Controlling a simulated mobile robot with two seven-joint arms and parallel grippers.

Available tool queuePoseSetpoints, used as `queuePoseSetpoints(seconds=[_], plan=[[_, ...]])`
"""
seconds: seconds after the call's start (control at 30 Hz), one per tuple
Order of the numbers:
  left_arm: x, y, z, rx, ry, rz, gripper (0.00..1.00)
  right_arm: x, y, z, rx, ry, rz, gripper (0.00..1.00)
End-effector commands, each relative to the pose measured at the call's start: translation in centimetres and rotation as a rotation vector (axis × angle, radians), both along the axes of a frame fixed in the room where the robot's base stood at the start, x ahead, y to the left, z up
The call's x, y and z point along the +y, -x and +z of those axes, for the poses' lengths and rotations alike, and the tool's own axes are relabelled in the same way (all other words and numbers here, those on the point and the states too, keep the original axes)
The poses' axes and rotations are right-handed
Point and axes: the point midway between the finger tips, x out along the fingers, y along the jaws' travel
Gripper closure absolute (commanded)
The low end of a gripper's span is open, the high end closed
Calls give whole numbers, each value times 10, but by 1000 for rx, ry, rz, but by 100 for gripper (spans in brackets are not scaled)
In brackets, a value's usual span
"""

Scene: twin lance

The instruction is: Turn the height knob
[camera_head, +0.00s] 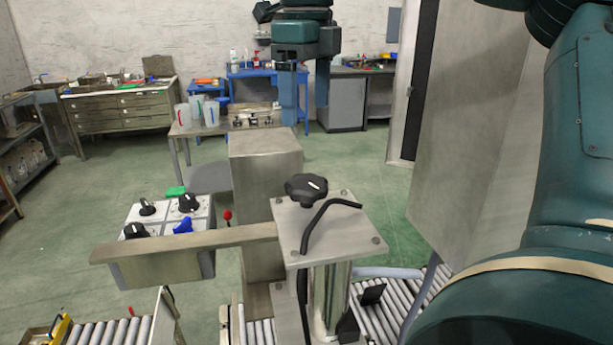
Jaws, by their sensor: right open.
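A black lobed knob (307,186) with a white mark sits on a square metal plate (285,215) atop a post. I take it as the height knob; no label is readable. A bent black rod (322,222) stands beside it on the plate. My right gripper (306,108) hangs from the top centre, fingers pointing down and apart, empty. In the picture it is above the knob and clear of it. My left gripper is not in view.
A panel (163,216) with black knobs and a blue knob (183,226) is at left, behind a metal bar (180,243). A metal box column (262,185) stands behind the plate. A large grey cabinet (470,130) is at right. Roller conveyors (395,315) run below.

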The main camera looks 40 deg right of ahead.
Motion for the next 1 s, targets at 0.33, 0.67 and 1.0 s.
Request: queuePoseSetpoints(seconds=[0.33,0.67,1.0], plan=[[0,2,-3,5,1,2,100,0,0,0,-1,1,-848,14],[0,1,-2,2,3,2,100,-1,0,0,-2,0,-1627,14],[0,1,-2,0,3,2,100,-2,1,-1,-1,0,-2016,14]])
